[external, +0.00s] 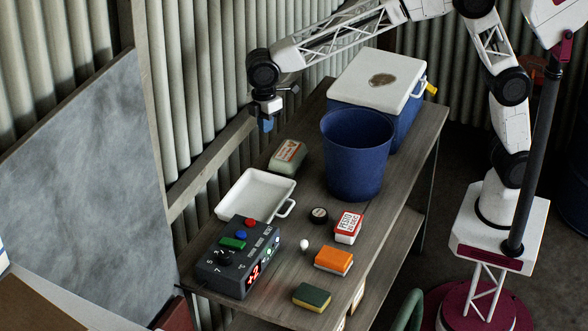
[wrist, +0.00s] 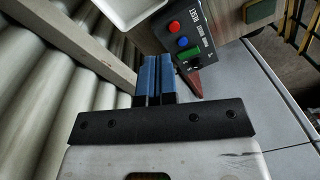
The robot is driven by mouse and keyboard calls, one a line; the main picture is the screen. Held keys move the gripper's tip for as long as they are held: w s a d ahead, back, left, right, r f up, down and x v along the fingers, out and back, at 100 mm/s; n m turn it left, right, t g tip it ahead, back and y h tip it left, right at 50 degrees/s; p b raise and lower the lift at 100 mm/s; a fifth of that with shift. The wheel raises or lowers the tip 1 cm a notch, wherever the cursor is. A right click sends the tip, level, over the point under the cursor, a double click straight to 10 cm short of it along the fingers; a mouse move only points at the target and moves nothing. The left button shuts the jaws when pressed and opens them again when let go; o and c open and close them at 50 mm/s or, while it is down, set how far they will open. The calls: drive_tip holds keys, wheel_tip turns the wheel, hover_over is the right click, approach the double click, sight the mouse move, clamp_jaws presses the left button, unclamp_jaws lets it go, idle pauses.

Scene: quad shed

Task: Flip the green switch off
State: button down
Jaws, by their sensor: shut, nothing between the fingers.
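The dark control box (external: 240,258) lies at the near left end of the table, with a green switch (external: 233,242) on its top panel. I cannot tell which way the switch is set. My gripper (external: 267,125) is in the air near the corrugated wall, beyond the white tray and well apart from the box. In the wrist view, its blue fingers (wrist: 154,78) are together and empty.
A red button (external: 250,223), a blue button (external: 241,235) and a black knob (external: 224,258) sit close to the switch. A white tray (external: 245,207) stands beside the box. A blue bin (external: 355,160) and a cooler (external: 378,80) stand farther back. Sponges and small items lie right.

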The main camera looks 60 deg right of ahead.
drive_tip(key=w+a+f+n, duration=0.15)
drive_tip(key=a+f, duration=0.25)
drive_tip(key=a, duration=0.7)
drive_tip(key=n+g, duration=0.1)
drive_tip(key=n, duration=0.2)
hover_over(234, 242)
wheel_tip(234, 242, down, 6)
drive_tip(key=shift+w+h, duration=0.3)
drive_tip(key=shift+w, duration=0.15)
drive_tip(key=shift+f, duration=0.25)
drive_tip(key=f, duration=0.4)
drive_tip(key=s+f, duration=0.1)
drive_tip(key=f, duration=0.4)
drive_tip(key=s+f, duration=0.1)
drive_tip(key=f, duration=0.3)
drive_tip(key=shift+f, duration=0.3)
drive_tip(key=shift+f+t, duration=0.3)
drive_tip(key=shift+w, duration=0.1)
drive_tip(key=shift+w+r, duration=0.35)
drive_tip(key=shift+w, duration=0.2)
